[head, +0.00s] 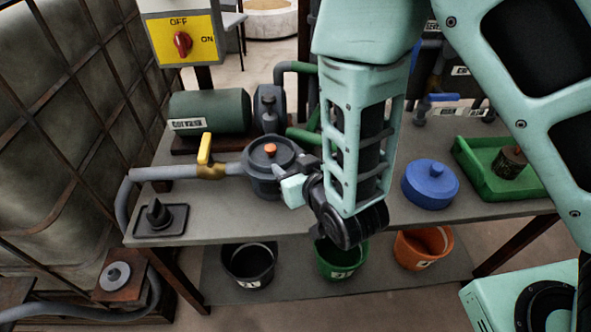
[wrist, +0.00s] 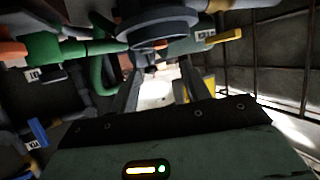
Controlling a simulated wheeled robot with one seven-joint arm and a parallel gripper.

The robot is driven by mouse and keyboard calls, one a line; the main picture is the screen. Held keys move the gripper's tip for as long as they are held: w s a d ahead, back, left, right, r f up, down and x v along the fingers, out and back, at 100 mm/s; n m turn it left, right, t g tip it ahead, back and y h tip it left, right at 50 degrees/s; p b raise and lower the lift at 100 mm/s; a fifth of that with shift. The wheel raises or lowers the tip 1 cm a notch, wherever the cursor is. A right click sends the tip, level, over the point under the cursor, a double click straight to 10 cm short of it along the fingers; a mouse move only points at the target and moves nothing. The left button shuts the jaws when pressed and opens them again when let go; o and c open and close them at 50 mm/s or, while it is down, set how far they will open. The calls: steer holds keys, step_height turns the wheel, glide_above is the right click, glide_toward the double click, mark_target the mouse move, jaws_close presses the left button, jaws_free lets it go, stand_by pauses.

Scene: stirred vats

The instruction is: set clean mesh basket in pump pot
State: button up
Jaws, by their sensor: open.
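The dark grey pump pot (head: 262,182) stands on the bench left of centre. A dark round piece with an orange knob (head: 270,149) sits in its mouth; I cannot tell whether it is the basket's top. A brownish, dark mesh-like cylinder (head: 508,162) stands in the green tray (head: 470,168) at the right. A blue lid (head: 431,189) lies on the bench between pot and tray. My gripper (head: 297,177) is beside the pot's right side. In the wrist view its open, empty fingers (wrist: 160,82) point toward the pot's rounded body (wrist: 157,27); contact is unclear.
A yellow-handled valve (head: 205,150) and pipe run left from the pot. A green motor (head: 210,111) stands behind. A black stand (head: 158,217) is at the bench's left. Black (head: 249,268), green (head: 341,262) and orange (head: 422,250) buckets stand on the lower shelf.

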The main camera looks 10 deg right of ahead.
steer(key=s+d+r+n+g+h, duration=0.1)
steer(key=s+d+r+g, duration=0.2)
steer(key=s, duration=0.4)
steer(key=s+d+r+n+g+h, duration=0.1)
steer(key=s+d+r+g, duration=0.2)
steer(key=s+r+g, duration=0.2)
steer(key=s+d+r+n+g+h, duration=0.1)
steer(key=s+d+r+g+h, duration=0.1)
steer(key=s, duration=0.6)
steer(key=d+r+g, duration=0.1)
steer(key=g, duration=0.1)
steer(key=shift+s+d+r+g, duration=0.25)
steer(key=shift+s+r+g, duration=0.05)
steer(key=shift+r, duration=0.1)
